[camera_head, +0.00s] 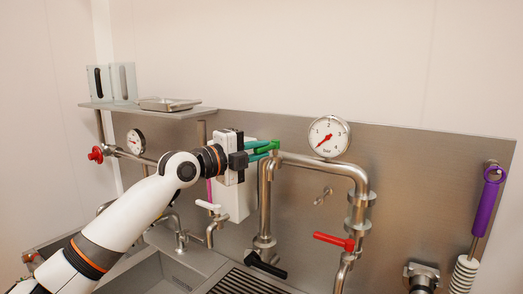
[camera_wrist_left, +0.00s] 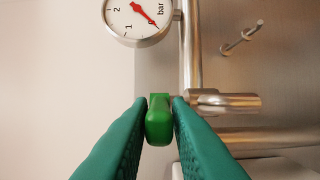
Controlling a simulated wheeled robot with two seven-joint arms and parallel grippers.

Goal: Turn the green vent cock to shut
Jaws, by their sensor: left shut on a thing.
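The green vent cock (camera_head: 268,148) sits at the left end of the upper horizontal steel pipe, below the pressure gauge. My left gripper (camera_head: 262,150) reaches it from the left, its green fingers around the handle. In the left wrist view the green handle (camera_wrist_left: 159,120) lies between the two fingertips of my left gripper (camera_wrist_left: 159,106), which are shut on it. The cock's steel body (camera_wrist_left: 225,101) shows to the right of the handle. My right gripper does not show in either view.
A round gauge (camera_head: 329,136) stands just above the pipe (camera_head: 325,165). A red lever (camera_head: 334,241), a black lever (camera_head: 267,265) and a white-handled tap (camera_head: 208,205) are below. A purple-handled tool (camera_head: 486,205) hangs at right. A shelf (camera_head: 150,114) is at upper left.

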